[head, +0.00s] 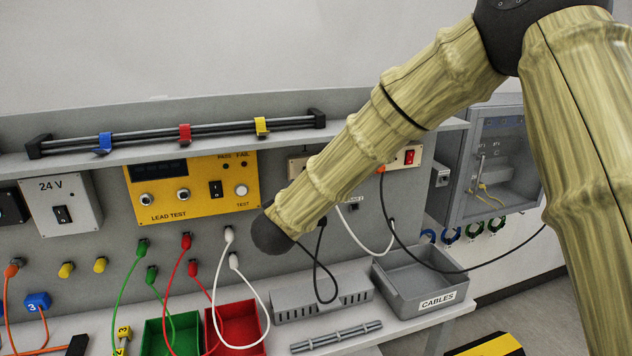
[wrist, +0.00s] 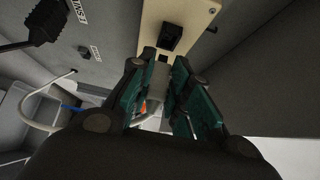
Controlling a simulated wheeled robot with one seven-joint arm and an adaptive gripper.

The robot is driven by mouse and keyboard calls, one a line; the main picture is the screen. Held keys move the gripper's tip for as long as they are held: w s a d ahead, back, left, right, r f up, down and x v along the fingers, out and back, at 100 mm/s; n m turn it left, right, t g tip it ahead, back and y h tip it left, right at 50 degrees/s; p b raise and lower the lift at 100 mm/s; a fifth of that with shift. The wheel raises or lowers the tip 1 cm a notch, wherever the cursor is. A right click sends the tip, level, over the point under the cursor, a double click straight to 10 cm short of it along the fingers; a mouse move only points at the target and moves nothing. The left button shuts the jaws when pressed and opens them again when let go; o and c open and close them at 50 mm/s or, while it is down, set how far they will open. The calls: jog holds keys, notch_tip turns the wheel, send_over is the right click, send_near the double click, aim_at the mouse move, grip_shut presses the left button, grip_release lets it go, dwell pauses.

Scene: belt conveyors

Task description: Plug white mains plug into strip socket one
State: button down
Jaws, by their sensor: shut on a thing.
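In the wrist view my gripper (wrist: 161,64) has its teal-padded fingers closed on a pale, whitish body, the white plug (wrist: 158,77). The beige socket strip (wrist: 190,14) is just beyond the fingertips, with a dark opening close to the plug. I cannot tell whether the plug touches the strip or has entered a socket. In the head view my arm hides the gripper, the plug and the middle of the strip. The strip's right end (head: 396,154) shows there, with a red switch (head: 410,157). A white cable (head: 372,250) runs from the panel up behind my arm.
A black cable (head: 400,238) hangs from near the strip across the grey CABLES bin (head: 405,290). A yellow lead tester (head: 165,190) is left of my arm. A shelf (head: 60,163) with a rail runs above. Green, red and white leads hang over small bins.

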jog(key=shift+a+b, duration=0.3)
jog(key=shift+a, duration=0.75)
jog(key=shift+w+b, duration=0.15)
jog(key=shift+b, duration=0.5)
dwell(1.4)
jog(key=shift+w+a, duration=0.25)
jog(key=shift+w, duration=0.3)
dwell(0.9)
jog(key=c, duration=1.3)
grip_release()
jog(key=shift+o, duration=0.2)
